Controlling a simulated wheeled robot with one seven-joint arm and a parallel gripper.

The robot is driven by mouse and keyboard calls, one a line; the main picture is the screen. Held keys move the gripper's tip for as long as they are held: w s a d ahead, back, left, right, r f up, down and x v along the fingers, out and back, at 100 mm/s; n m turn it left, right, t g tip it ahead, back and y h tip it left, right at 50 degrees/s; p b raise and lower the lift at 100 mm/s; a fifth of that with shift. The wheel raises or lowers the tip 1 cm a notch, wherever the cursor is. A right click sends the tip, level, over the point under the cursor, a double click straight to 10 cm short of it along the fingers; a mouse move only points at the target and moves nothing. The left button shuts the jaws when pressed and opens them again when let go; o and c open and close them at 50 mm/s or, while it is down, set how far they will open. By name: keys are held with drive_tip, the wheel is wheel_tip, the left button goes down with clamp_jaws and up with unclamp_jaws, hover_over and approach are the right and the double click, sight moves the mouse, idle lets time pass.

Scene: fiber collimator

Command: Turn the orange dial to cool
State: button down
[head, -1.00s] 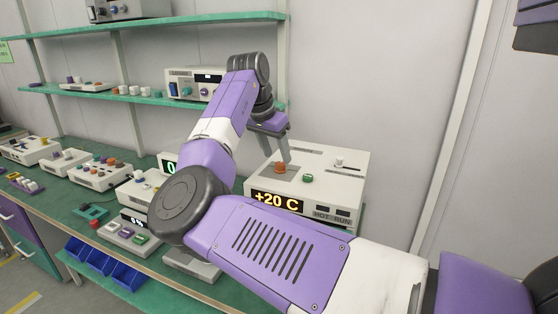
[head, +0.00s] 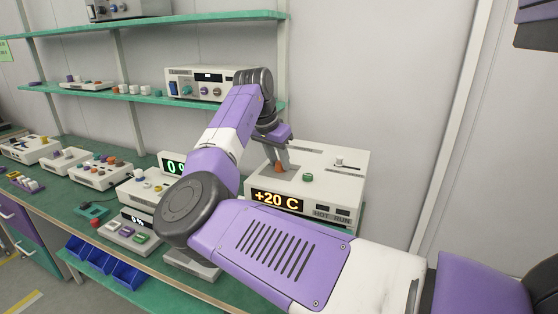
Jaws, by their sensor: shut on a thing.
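The orange dial (head: 279,168) is on the top face of a white box-shaped device (head: 337,186) on the bench. The device's front display (head: 276,200) reads "+20 C" in orange, with small labels "HOT" and "RUN" to its right. My gripper (head: 281,163) points down over the dial, with its fingers shut on it. The fingers hide part of the dial, and its pointer or markings cannot be made out. A green knob (head: 308,177) sits just right of the dial on the same top face.
A small white slider or lever (head: 339,161) is on the device's right top. A shelf instrument (head: 200,82) stands behind my wrist.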

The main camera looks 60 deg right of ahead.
drive_tip(key=shift+r+p, duration=0.1)
drive_tip(key=shift+p, duration=0.25)
drive_tip(key=n+p, duration=0.1)
drive_tip(key=n+t+p, duration=0.1)
drive_tip(key=n, duration=0.1)
drive_tip(key=shift+s+r, duration=0.15)
drive_tip(key=shift+s, duration=0.05)
drive_tip(key=n+t+p, duration=0.1)
drive_tip(key=n+p, duration=0.2)
drive_tip(key=p, duration=0.1)
drive_tip(key=shift+s+n+t, duration=0.1)
drive_tip(key=shift+n+t, duration=0.2)
drive_tip(key=n+t+y+p, duration=0.1)
drive_tip(key=n+p, duration=0.2)
drive_tip(key=shift+d+n+p, duration=0.1)
drive_tip(key=shift+n+p, duration=0.25)
drive_tip(key=shift+n, duration=0.05)
drive_tip(key=shift+n+t+p, duration=0.3)
drive_tip(key=shift+n+p, duration=0.35)
drive_tip(key=shift+n, duration=0.05)
drive_tip(key=shift+y, duration=0.3)
drive_tip(key=shift+f, duration=0.2)
drive_tip(key=c, duration=1.1)
unclamp_jaws()
drive_tip(key=shift+o, duration=0.2)
drive_tip(key=shift+r, duration=0.1)
